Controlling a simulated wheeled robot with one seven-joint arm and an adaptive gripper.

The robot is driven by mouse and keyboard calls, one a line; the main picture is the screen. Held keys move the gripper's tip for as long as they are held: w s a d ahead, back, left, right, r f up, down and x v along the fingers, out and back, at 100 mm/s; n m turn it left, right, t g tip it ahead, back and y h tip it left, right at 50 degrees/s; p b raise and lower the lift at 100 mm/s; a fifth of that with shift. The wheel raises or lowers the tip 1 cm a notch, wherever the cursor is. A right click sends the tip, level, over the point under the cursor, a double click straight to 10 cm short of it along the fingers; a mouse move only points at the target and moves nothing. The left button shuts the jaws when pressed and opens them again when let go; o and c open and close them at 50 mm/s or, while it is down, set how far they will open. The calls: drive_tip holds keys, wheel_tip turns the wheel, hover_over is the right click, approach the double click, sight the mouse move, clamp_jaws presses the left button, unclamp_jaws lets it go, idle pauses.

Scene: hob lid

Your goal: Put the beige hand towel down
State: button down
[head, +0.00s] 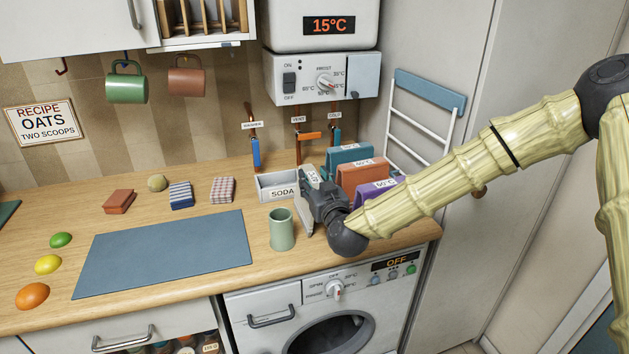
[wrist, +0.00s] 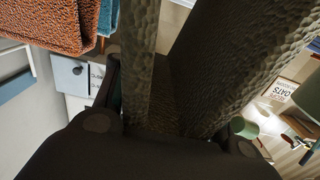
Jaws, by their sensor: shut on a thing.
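The beige hand towel (wrist: 205,65) shows large and shadowed in the wrist view, as two textured folds between my fingers. In the head view only a narrow pale edge of the towel (head: 304,217) shows beside my gripper (head: 318,192); the gripper hides most of it. My gripper is shut on the towel, over the counter's right part, between the green cup and the coloured towels. I cannot tell whether the towel touches the counter (head: 180,290).
A blue mat (head: 165,255) lies left of the green cup (head: 282,230). A soda tray (head: 270,188) stands behind. Teal (head: 348,155), orange (head: 362,172) and purple (head: 375,191) towels hang close right. Folded cloths and several fruits lie left. A washing machine (head: 290,315) is below.

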drive_tip(key=c, duration=1.3)
unclamp_jaws()
drive_tip(key=shift+f, duration=0.15)
drive_tip(key=o, duration=0.5)
drive_tip(key=shift+r, duration=0.2)
drive_tip(key=shift+s+f, duration=0.1)
drive_tip(key=shift+s, duration=0.25)
drive_tip(key=b+v, duration=0.2)
drive_tip(key=v, duration=0.9)
drive_tip(key=shift+s+d, duration=0.15)
